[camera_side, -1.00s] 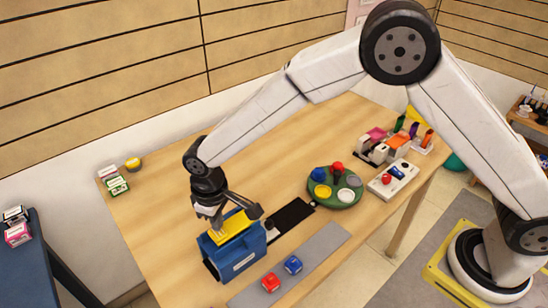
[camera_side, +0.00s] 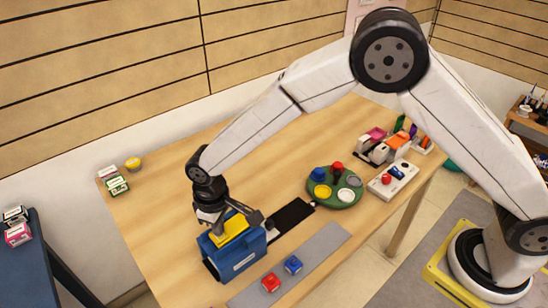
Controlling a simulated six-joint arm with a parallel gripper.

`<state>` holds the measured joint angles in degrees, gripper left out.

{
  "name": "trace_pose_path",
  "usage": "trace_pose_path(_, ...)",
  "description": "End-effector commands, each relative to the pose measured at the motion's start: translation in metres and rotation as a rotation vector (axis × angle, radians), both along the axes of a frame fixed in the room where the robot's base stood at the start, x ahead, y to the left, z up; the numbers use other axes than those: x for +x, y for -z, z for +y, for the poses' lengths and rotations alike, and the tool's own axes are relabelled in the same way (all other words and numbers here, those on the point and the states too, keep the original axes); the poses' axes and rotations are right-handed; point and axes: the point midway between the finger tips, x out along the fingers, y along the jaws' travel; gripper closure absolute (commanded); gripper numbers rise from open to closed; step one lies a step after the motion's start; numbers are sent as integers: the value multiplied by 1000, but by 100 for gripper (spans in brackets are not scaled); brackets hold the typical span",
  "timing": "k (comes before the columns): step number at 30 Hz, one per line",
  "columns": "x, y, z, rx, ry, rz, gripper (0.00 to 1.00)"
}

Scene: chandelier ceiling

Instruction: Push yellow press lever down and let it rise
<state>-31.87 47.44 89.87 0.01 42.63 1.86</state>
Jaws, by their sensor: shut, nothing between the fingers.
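The yellow press lever (camera_side: 234,229) sits on top of the blue press (camera_side: 240,254) at the front of the table. My gripper (camera_side: 220,230) is shut and empty, pointing down at the lever's left end. Its fingertips appear to touch the lever, though the exact contact is hard to see. The gripper body hides part of the lever's far side.
A green round tray (camera_side: 335,190) with coloured pieces and a white button box (camera_side: 393,179) stand farther right. The table's left middle is clear.

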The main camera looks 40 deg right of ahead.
Motion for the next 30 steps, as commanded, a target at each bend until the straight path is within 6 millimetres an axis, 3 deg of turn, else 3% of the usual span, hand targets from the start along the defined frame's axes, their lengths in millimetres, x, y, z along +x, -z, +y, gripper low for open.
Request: trace_pose_path(30, -1, 19, -3, -2, 0, 3, 100)
